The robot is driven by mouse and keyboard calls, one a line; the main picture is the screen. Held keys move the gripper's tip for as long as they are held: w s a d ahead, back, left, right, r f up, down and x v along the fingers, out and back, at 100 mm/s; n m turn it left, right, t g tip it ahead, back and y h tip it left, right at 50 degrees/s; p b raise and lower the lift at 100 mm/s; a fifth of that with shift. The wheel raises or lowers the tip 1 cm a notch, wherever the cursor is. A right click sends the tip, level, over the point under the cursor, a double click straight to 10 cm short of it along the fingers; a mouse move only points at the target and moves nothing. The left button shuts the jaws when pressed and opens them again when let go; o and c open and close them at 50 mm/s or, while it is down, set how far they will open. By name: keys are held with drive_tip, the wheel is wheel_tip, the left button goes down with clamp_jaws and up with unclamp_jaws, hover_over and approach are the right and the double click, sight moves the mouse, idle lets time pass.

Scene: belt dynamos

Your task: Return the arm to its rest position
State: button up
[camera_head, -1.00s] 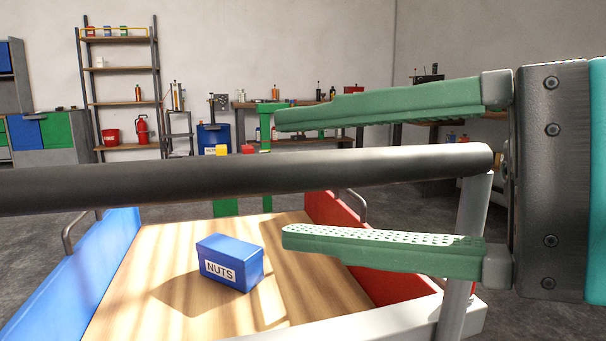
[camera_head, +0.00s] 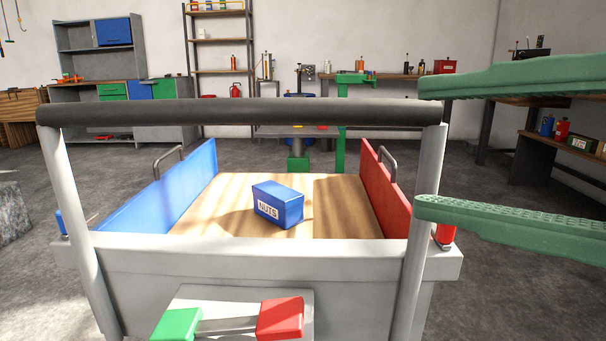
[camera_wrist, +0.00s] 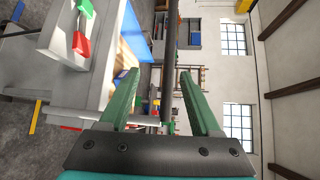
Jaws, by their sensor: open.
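My gripper (camera_head: 418,146) is at the right edge of the head view, with its two green fingers spread wide and nothing between them. The fingers also show in the wrist view (camera_wrist: 160,84), apart, with the cart's dark push bar (camera_wrist: 170,60) seen between them. In the head view the fingertips overlap the right end of the push bar (camera_head: 240,111); I cannot tell if they touch it. The rest of my arm is out of the head view.
A cart with a blue side panel (camera_head: 165,200) and a red side panel (camera_head: 385,190) stands ahead. A blue NUTS box (camera_head: 285,207) sits on its wooden deck (camera_head: 225,188). Green and red pedals (camera_head: 280,319) are at its near end. Shelves (camera_head: 222,72) and workbenches line the back wall.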

drive_tip(key=w+a+f+n+g+h+p, duration=0.1)
drive_tip(key=w+f+n+g+h+p, duration=0.15)
drive_tip(key=w+f, duration=0.45)
drive_tip(key=w+a+f+n+g+h+p, duration=0.1)
drive_tip(key=w+f+n+g+h+p, duration=0.15)
drive_tip(key=f, duration=0.75)
drive_tip(key=s+d+f+n+g+h+p, duration=0.2)
drive_tip(key=s+d+f+n+g+h, duration=0.1)
drive_tip(key=f, duration=0.6)
drive_tip(key=s+d+f+n+g+h+p, duration=0.2)
drive_tip(key=s+d+f+g+h, duration=0.1)
drive_tip(key=f, duration=0.7)
drive_tip(key=shift+s+d+n+g+p, duration=0.4)
drive_tip(key=shift+s+d+g, duration=0.2)
drive_tip(key=shift+d+g, duration=0.55)
drive_tip(key=shift+a+r, duration=0.1)
drive_tip(key=shift+a, duration=0.05)
